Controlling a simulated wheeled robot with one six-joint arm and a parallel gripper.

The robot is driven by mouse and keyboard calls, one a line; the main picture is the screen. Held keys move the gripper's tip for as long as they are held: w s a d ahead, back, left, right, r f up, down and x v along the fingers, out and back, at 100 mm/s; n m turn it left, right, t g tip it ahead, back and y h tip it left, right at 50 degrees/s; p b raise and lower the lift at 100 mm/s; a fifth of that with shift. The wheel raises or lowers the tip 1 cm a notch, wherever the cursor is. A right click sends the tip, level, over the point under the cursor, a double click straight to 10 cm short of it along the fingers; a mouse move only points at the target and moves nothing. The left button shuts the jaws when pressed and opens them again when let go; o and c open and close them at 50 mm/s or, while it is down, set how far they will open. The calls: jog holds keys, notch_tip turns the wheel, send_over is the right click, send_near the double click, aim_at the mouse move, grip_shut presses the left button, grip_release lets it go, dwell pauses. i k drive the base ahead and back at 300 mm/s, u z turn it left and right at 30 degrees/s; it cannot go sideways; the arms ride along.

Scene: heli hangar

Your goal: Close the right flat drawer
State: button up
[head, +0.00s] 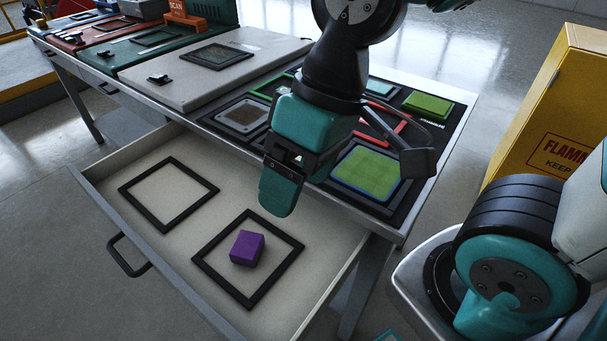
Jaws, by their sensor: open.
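The right flat drawer (180,240) is pulled far out from under the worktable, its pale inside showing. Its dark bar handle (130,256) is on the front face at the lower left. A purple cube (247,248) lies inside the nearer of two black square frames on the drawer floor; the other frame (168,193) is empty. My gripper (281,190) points down above the drawer, near the table's front edge, apart from the handle and the cube. It is open and holds nothing visible; one finger is largely hidden.
The worktable carries a dark tray (405,205) with green pads and a red frame, partly hidden by my arm, and a grey panel (180,88). Another drawer handle (107,88) shows farther left. A yellow cabinet (548,110) stands right. Floor left of the drawer is clear.

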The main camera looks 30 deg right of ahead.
aim_at(183, 200)
jog(key=u, duration=0.2)
jog(key=k, duration=0.7)
jog(key=u, duration=1.1)
